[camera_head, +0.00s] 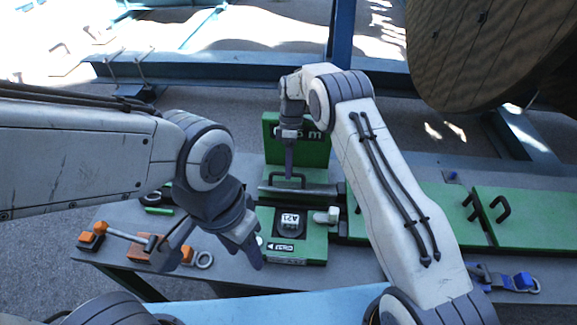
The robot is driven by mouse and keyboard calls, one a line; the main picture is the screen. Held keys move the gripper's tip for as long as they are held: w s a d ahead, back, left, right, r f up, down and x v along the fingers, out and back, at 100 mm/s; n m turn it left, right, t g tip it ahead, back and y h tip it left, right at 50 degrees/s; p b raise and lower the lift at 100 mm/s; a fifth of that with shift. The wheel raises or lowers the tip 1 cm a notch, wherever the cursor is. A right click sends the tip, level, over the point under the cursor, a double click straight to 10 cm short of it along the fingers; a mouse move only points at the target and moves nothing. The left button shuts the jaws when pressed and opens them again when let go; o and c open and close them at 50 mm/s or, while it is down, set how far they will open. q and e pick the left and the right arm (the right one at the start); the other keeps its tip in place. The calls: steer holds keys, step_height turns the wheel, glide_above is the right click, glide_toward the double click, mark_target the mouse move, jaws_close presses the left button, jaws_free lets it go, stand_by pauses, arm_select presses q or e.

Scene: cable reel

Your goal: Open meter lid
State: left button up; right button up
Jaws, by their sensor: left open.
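The green meter unit (297,248) sits on the bench in the middle, with an "A21" window and a "ZERO" mark on its front part. Behind it a green panel (318,152) stands upright, its "m" lettering partly covered by my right gripper. A dark handle (290,181) lies in front of this panel. I cannot tell which part is the lid. My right gripper (288,174) points down at the handle; its fingers show edge-on, and contact is unclear. My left gripper (212,257) is open and empty, left of the meter's front part.
A green panel with black handles (530,215) and a blue strap buckle (522,281) are at right. A wooden reel (485,50) stands behind.

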steer(key=shift+w+r, duration=0.2)
steer(key=shift+r, duration=0.05)
steer(key=b+v, duration=0.1)
steer(key=v, duration=0.8)
steer(key=shift+r, duration=0.4)
